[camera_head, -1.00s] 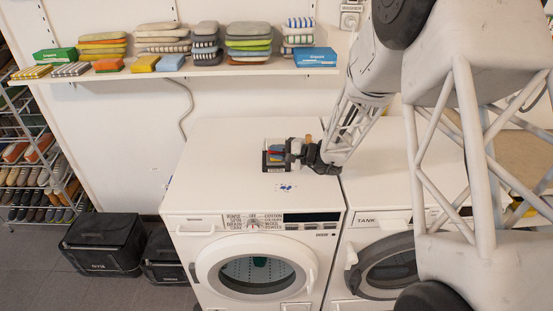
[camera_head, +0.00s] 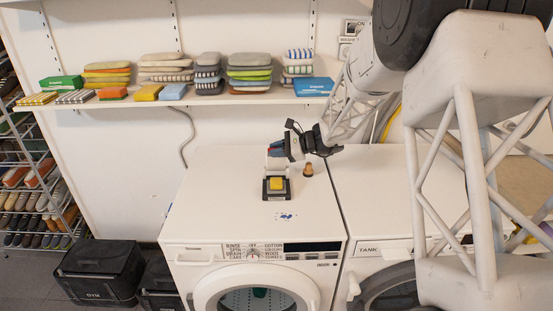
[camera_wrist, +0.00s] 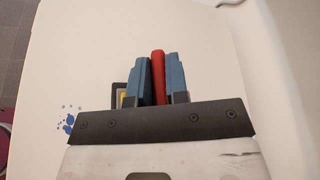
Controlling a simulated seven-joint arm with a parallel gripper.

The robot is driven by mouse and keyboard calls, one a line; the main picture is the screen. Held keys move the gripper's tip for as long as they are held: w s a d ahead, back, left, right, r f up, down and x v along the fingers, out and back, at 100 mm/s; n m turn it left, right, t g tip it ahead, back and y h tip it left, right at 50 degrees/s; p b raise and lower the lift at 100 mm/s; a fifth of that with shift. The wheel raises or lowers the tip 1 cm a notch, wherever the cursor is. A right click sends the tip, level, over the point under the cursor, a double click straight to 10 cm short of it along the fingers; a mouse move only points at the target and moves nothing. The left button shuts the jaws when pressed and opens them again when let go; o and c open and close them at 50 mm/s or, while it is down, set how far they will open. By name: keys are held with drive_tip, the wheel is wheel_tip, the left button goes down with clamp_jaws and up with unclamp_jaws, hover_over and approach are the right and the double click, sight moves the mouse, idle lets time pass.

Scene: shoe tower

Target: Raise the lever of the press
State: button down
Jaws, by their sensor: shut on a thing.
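The press (camera_head: 276,188) stands on top of the left washing machine, with a dark base and a yellow block (camera_head: 277,184) showing in it. Its pale upper part (camera_head: 276,163) stands raised behind the yellow block. My gripper (camera_head: 275,149) is above and behind the base, its blue fingertips shut on the red lever. In the wrist view the red lever (camera_wrist: 158,77) is between the two blue fingertips of my gripper (camera_wrist: 158,90). A dark edge and a bit of yellow of the press show left of the fingers; the rest is hidden.
A small brown wooden object (camera_head: 308,170) stands right of the press. Blue spots (camera_head: 285,217) mark the white washer top (camera_head: 210,200), which is mostly clear. A wall shelf (camera_head: 200,98) with stacked colourful items runs behind and above.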

drive_tip(key=shift+w+r+m+g, duration=0.2)
drive_tip(key=shift+w+m, duration=0.1)
drive_tip(key=shift+w, duration=0.2)
drive_tip(key=shift+w+r+m+g, duration=0.1)
drive_tip(key=shift+w+r+m, duration=0.15)
drive_tip(key=shift+w, duration=0.2)
drive_tip(key=shift+w+r, duration=0.2)
drive_tip(key=shift+w, duration=0.65)
drive_tip(key=c, duration=1.1)
unclamp_jaws()
drive_tip(key=shift+d, duration=0.15)
drive_tip(key=shift+v, duration=3.8)
drive_tip(key=shift+s+r, duration=0.1)
drive_tip(key=shift+r, duration=0.05)
